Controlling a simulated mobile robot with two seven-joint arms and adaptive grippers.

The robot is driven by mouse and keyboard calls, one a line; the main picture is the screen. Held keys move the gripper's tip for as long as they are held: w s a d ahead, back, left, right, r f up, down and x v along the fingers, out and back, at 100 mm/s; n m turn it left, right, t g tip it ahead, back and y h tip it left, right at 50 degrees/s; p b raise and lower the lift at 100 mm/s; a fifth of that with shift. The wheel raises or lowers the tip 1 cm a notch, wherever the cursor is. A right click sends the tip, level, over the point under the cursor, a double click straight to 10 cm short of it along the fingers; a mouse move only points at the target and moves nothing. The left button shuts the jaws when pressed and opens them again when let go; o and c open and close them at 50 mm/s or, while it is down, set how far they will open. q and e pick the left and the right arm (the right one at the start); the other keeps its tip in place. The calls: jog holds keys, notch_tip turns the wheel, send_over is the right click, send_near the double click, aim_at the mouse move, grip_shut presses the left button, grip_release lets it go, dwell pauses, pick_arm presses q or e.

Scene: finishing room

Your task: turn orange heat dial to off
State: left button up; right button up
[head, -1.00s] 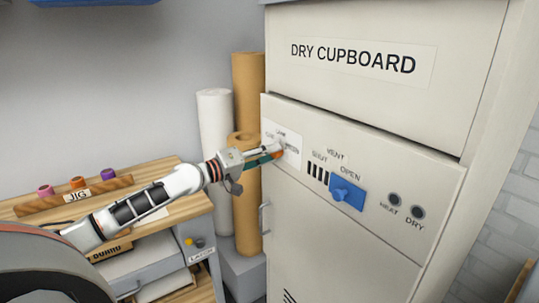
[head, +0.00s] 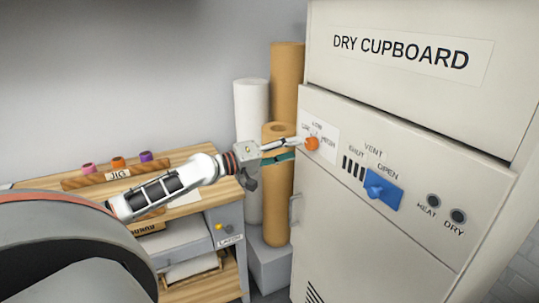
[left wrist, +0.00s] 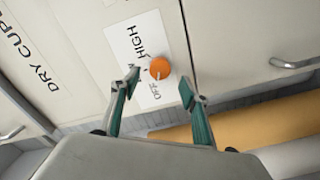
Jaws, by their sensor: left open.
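The orange heat dial (head: 312,144) sits on a white label plate (head: 324,133) at the left of the cupboard's control panel. In the left wrist view, the dial (left wrist: 159,67) shows a small pale mark on its lower side, toward the OFF lettering. The words LOW and HIGH are to its left and above. My left gripper (head: 294,144) is open just left of the dial in the head view. In the left wrist view, its two fingers (left wrist: 159,88) stand apart, below and either side of the dial, with nothing between them. My right gripper is not in view.
A blue vent slider (head: 382,190) and the black HEAT (head: 433,201) and DRY (head: 458,216) fittings are right of the dial. Tall paper rolls (head: 278,185) stand behind my left gripper. A wooden bench (head: 215,190) is at the left.

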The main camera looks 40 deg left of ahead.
pick_arm(q)
jog(key=v, duration=0.6)
jog(key=shift+s+a, duration=0.15)
jog(key=shift+s, duration=0.2)
dwell(0.4)
